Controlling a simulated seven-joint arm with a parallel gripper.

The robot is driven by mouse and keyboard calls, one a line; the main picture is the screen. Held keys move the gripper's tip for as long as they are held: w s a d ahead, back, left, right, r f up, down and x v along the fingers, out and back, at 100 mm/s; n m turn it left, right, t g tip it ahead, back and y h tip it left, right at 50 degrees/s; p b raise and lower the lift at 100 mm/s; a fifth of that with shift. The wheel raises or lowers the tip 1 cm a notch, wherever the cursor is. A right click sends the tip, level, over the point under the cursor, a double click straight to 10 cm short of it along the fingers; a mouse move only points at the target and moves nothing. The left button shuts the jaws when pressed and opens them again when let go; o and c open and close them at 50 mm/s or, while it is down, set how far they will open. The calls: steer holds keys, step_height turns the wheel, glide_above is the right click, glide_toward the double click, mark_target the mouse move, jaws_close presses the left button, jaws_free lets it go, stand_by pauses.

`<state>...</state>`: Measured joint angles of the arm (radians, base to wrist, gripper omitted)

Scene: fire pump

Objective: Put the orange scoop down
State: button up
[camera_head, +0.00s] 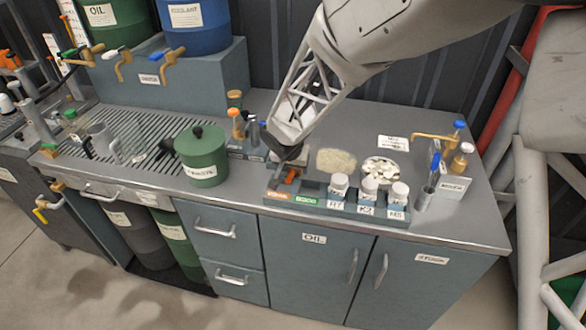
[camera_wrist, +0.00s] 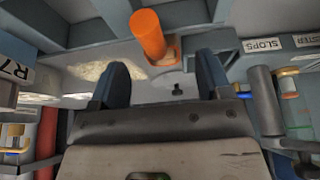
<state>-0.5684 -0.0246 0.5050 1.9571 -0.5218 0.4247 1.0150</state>
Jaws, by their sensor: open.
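The orange scoop (camera_head: 291,175) shows as a small orange piece in the left end of the blue-grey rack (camera_head: 318,203), just below my gripper. In the wrist view an orange handle (camera_wrist: 148,33) lies beyond the fingertips, angled, with a tan end piece beside it. My gripper (camera_wrist: 160,62) is open, its two dark fingers apart with nothing clasped between them. In the head view my gripper (camera_head: 288,162) hangs over the left part of the rack. The rest of the scoop is hidden by the rack and the fingers.
White-lidded jars (camera_head: 369,188) stand in the rack to the right. Behind them are a pale granular patch (camera_head: 336,161) and a dish of white pieces (camera_head: 382,170). A green canister (camera_head: 202,160) stands left. The bench top (camera_head: 455,222) is clear at the front right.

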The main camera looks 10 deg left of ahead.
steer(key=v, duration=0.9)
steer(key=shift+r, duration=0.2)
stand_by(0.5)
steer(key=s+d+r, duration=0.4)
steer(key=d+r, duration=0.1)
steer(key=d, duration=0.5)
steer(key=s+d+r, duration=0.4)
steer(key=d, duration=0.6)
steer(key=s+d+r+g, duration=0.1)
steer(key=s+d, duration=0.6)
steer(key=s, duration=0.2)
steer(key=s+d+r, duration=0.2)
steer(key=s+d, duration=0.5)
steer(key=s, duration=0.3)
steer(key=shift+d+g, duration=0.2)
steer(key=shift+g, duration=0.2)
steer(key=shift+c, duration=0.4)
steer(key=c, duration=0.3)
